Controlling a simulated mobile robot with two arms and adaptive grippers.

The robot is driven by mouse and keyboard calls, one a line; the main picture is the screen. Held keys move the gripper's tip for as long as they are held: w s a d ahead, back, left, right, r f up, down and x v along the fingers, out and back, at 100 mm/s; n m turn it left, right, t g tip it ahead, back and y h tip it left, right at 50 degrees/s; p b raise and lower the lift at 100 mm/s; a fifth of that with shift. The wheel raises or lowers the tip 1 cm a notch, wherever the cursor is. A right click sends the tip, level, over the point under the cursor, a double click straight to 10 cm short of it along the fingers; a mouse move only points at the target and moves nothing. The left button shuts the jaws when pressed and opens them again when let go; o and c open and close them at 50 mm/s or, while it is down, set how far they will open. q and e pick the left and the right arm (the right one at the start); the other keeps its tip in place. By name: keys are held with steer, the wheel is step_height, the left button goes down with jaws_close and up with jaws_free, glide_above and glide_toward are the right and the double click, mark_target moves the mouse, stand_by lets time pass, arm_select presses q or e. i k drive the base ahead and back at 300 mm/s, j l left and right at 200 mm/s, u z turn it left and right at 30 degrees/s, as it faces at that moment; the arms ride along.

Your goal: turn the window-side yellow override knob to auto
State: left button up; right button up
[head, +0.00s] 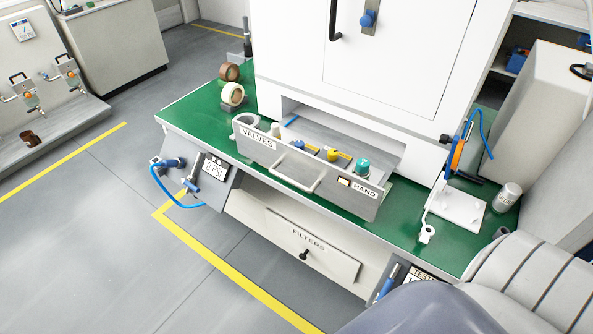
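A grey tray-like panel labelled VALVES and HAND (240,152) sits along the front of the green bench, below the white cabinet. The knobs are small here, so I cannot read the yellow knob's setting. No window shows, so I cannot tell which side is the window side. Neither of my grippers is in view.
The white cabinet (360,75) rises behind the panel. A handle (293,178) juts from the panel's front, above a FILTERS drawer (308,250). Tape rolls (232,94) stand at left. A can (507,197) and hose stand (459,209) are at right.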

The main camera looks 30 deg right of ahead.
mark_target(332, 153)
steer(key=l+z, duration=0.2)
steer(key=z, duration=1.05)
steer(key=i+j, duration=0.05)
